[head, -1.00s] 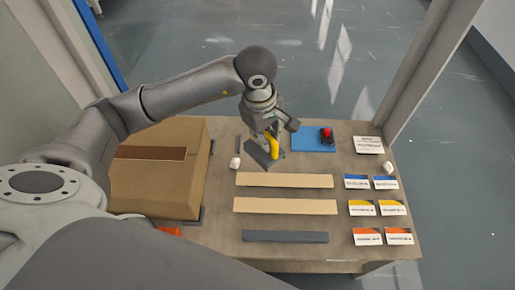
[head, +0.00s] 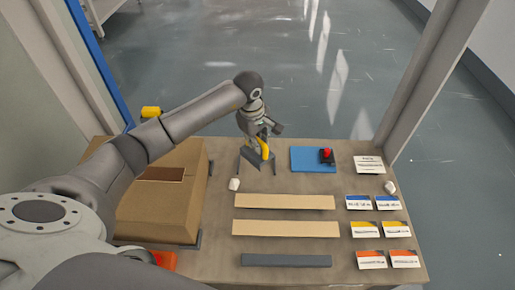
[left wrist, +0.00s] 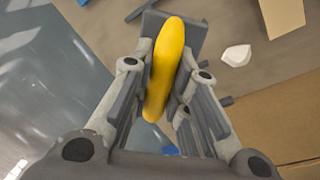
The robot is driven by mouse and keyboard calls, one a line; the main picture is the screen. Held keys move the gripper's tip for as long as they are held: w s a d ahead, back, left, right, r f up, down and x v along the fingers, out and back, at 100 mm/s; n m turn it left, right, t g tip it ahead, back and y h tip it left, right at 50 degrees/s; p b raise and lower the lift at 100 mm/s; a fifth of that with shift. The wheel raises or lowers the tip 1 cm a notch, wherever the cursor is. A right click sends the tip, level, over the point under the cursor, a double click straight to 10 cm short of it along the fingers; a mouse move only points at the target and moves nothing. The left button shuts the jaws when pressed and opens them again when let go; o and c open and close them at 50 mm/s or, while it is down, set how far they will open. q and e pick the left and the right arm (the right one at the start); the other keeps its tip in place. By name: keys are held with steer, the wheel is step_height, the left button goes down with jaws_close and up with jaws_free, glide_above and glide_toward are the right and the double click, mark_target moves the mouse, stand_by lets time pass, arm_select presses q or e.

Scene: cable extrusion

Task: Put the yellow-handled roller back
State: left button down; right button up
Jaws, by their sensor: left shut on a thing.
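The yellow-handled roller's handle (head: 264,149) is between the fingers of my left gripper (head: 260,138) near the back left of the table. In the left wrist view the yellow handle (left wrist: 165,68) lies lengthwise between the fingers of the gripper (left wrist: 162,85), which is shut on it. A grey part shows beyond the handle's far end (left wrist: 190,32). In the head view grey pieces lie just under the gripper, and I cannot tell whether the roller touches them or the table. My right gripper is not in view.
A cardboard box (head: 150,215) stands at the left. A blue mat (head: 305,159) with a red-topped black item (head: 327,156) is at the back. Two pale strips (head: 285,202) and a grey strip (head: 286,260) lie in front. Several label cards (head: 366,229) fill the right side.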

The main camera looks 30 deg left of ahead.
mark_target(248, 153)
arm_select(q)
steer(key=shift+w+a+f, duration=0.15)
steer(key=shift+w+f, duration=0.15)
steer(key=shift+f, duration=0.05)
step_height(248, 153, down, 3)
steer(key=shift+r, duration=0.15)
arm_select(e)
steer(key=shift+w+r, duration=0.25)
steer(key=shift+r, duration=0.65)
arm_select(q)
steer(key=shift+f+b, duration=0.2)
steer(key=shift+b, duration=0.1)
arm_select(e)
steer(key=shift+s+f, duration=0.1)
